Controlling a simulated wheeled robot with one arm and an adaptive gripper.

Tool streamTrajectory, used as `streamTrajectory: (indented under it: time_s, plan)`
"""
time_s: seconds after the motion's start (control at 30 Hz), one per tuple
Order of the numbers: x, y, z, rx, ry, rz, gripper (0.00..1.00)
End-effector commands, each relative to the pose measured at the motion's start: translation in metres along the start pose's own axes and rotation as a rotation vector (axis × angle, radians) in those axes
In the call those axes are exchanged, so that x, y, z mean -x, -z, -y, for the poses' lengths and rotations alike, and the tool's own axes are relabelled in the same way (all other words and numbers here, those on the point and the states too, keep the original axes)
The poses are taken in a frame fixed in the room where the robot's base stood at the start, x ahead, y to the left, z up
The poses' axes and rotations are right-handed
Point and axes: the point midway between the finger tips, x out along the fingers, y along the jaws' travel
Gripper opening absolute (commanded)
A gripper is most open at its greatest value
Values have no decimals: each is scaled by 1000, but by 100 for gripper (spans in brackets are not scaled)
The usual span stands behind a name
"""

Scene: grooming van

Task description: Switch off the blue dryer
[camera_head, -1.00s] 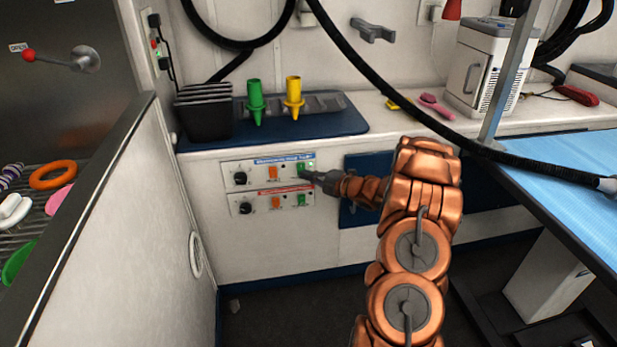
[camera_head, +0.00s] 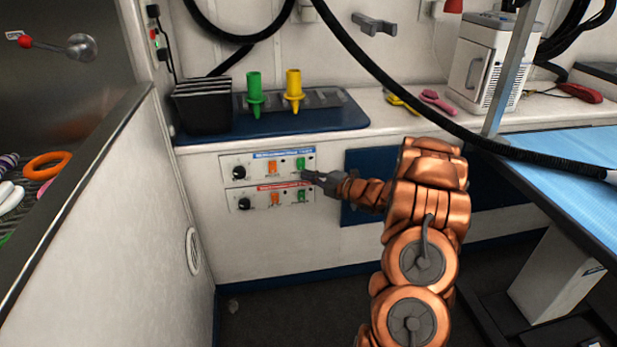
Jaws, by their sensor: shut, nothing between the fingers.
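Two dryer control panels are set in the white cabinet front. The upper panel (camera_head: 267,167) has a blue label strip, a black knob (camera_head: 239,172), an orange switch (camera_head: 272,167) and a green switch (camera_head: 300,164). The lower panel (camera_head: 269,195) has a red label strip and a similar knob and switches. My gripper (camera_head: 308,176) is shut and empty, with its tips at the right end of the upper panel, just below and right of the green switch. I cannot tell whether the tips touch the panel. The switch positions are too small to read.
A blue mat (camera_head: 335,118) on the counter above holds a green nozzle (camera_head: 254,95), a yellow nozzle (camera_head: 293,92) and a black holder (camera_head: 202,106). A black hose (camera_head: 388,78) hangs across the view. A blue-topped table (camera_head: 570,180) stands at right, a low wall (camera_head: 110,230) at left.

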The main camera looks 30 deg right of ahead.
Motion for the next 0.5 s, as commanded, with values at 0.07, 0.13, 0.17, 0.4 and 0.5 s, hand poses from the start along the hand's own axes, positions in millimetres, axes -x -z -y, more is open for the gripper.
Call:
streamTrajectory:
  time_s: [0.07,0.13,0.17,0.4,0.5]
  plan:
    - [4,6,7,1,1,-1,0]
    - [9,12,9,-2,3,-3,0]
    - [15,10,7,-3,3,-2,0]
    - [46,13,12,-2,3,-11,0]
    - [60,13,14,-1,3,-10,0]
